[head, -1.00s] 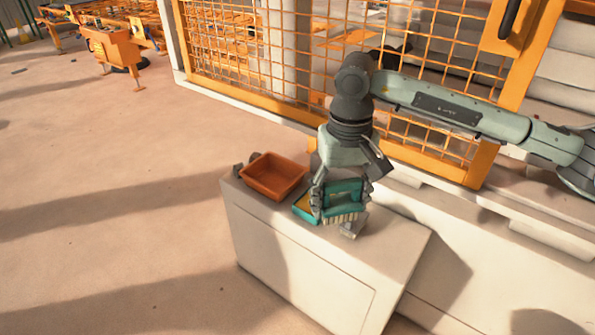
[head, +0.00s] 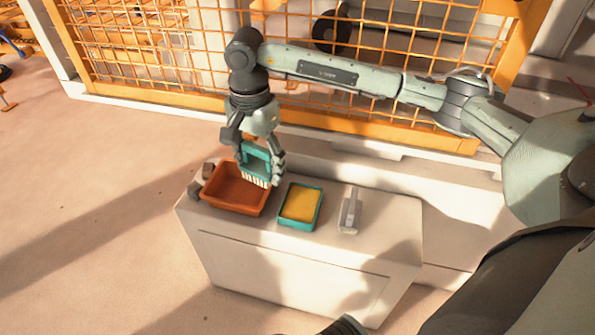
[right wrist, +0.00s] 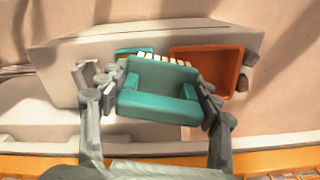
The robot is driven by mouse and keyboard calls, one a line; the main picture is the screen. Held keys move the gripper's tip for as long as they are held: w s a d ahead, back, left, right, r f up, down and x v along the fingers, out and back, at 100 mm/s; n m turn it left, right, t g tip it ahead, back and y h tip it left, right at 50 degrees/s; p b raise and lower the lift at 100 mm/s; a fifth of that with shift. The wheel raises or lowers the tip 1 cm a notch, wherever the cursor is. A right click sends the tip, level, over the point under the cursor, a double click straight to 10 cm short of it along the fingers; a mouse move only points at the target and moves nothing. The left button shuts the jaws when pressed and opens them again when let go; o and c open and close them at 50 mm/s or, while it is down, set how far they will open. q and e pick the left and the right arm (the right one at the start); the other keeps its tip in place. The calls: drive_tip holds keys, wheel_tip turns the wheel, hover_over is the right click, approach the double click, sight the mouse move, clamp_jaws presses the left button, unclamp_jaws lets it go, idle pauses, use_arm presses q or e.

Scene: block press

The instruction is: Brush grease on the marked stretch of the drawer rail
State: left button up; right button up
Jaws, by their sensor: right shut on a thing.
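My right gripper (head: 260,160) is shut on a teal brush (head: 256,158) with pale bristles pointing down. It holds the brush at the inner right side of an orange-brown bin (head: 224,207); I cannot tell whether the bristles touch the bin. In the right wrist view the brush (right wrist: 160,87) sits between both fingers. A teal tray with a yellow filling (head: 300,204) stands right of the bin. A short grey piece, apparently the drawer rail (head: 349,210), lies further right; its marking is too small to make out. My left gripper is out of view.
All these stand on a pale cabinet top (head: 395,215). Small grey blocks (head: 194,189) sit at the bin's left side. An orange mesh fence (head: 180,60) stands behind the cabinet. The cabinet top is bare right of the rail.

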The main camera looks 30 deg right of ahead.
drive_tip(key=d+f+m, duration=0.4)
drive_tip(key=m, duration=2.1)
approach(301, 203)
drive_tip(key=shift+n, duration=0.3)
wheel_tip(301, 203, down, 5)
drive_tip(key=b, duration=0.3)
drive_tip(key=shift+r+b, duration=0.2)
drive_tip(key=shift+b, duration=0.1)
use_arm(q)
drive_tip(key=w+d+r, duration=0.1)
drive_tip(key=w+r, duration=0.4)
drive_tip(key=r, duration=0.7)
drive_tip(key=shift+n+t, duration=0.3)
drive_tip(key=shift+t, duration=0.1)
use_arm(e)
drive_tip(key=shift+f, duration=0.3)
use_arm(q)
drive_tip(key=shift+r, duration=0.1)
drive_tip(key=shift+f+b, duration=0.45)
drive_tip(key=shift+b, duration=0.15)
use_arm(e)
drive_tip(key=shift+f, duration=0.6)
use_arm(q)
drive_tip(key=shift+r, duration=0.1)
use_arm(e)
drive_tip(key=shift+r, duration=0.1)
